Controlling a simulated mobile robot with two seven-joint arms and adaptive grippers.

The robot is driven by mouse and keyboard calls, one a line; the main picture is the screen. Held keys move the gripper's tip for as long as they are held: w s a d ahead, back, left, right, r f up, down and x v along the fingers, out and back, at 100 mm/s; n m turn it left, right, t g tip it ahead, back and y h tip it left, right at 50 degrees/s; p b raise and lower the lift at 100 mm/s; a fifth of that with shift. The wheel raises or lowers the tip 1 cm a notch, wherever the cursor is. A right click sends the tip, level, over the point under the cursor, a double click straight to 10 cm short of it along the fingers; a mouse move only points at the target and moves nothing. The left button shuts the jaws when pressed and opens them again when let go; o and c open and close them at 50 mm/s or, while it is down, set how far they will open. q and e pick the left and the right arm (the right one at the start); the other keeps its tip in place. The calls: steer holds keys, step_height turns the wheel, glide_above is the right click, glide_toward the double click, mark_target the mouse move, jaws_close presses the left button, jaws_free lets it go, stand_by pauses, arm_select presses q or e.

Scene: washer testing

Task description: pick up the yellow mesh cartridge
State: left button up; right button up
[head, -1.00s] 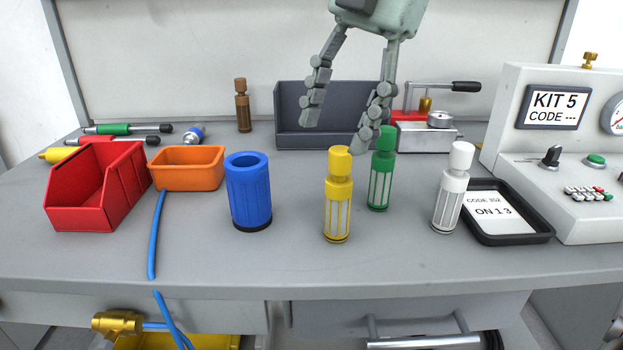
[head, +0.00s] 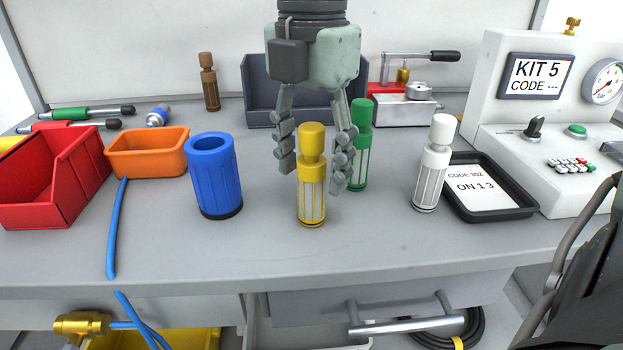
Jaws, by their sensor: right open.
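The yellow mesh cartridge (head: 312,205) stands upright on the grey bench, with a rounded yellow cap and pale mesh panels. My right gripper (head: 313,178) is open above and around it. One finger is left of the cartridge and the other right of it, with a visible gap on the left side. Whether the right finger touches it I cannot tell. The cartridge's cap hides part of the space between the fingers. My left gripper is not in view.
A green cartridge (head: 361,115) stands close behind the right finger. A white cartridge (head: 433,175) and black tray (head: 531,210) are to the right. A blue cylinder (head: 215,180) stands left. The bench in front of the yellow cartridge is clear.

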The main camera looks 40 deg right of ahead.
jaws_close()
stand_by(0.4)
step_height(320, 180, up, 12)
steer(key=shift+w+r+p, duration=0.1)
steer(key=shift+p, duration=0.35)
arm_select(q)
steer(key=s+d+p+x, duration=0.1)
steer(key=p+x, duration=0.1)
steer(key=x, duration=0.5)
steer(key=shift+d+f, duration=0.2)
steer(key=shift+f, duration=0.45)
arm_select(e)
step_height(320, 180, up, 16)
arm_select(q)
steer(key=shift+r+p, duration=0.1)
steer(key=shift+p, duration=0.2)
